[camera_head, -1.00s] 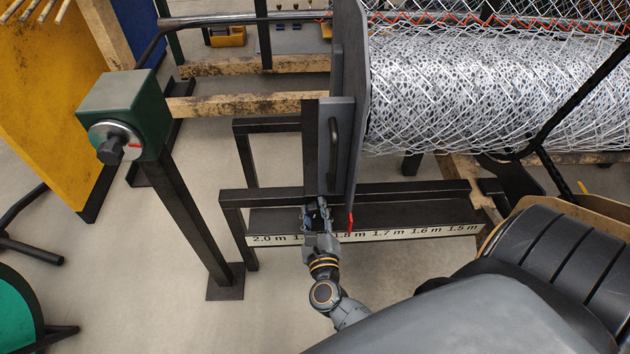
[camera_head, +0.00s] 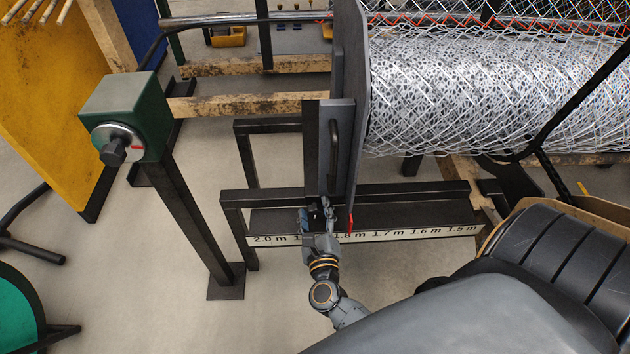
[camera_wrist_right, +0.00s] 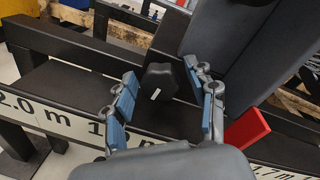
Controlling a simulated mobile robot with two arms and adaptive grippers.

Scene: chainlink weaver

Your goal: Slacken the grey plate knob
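The grey plate (camera_head: 352,100) stands upright at the left end of the wire mesh roll, with a dark handle (camera_head: 334,150) on its carriage. The plate also shows in the right wrist view (camera_wrist_right: 245,45). A dark lobed knob (camera_wrist_right: 161,80) with a white mark sits low by the plate. My right gripper (camera_head: 317,212) is below the plate's handle. In the right wrist view its blue-padded fingers (camera_wrist_right: 167,104) are apart, one on each side of the knob, with gaps visible on both sides. The knob is hard to make out in the head view. My left gripper is out of view.
A red pointer (camera_head: 350,222) hangs by the length scale (camera_head: 400,235) just right of my right gripper. A green box with a black knob (camera_head: 115,150) stands on a post at the left.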

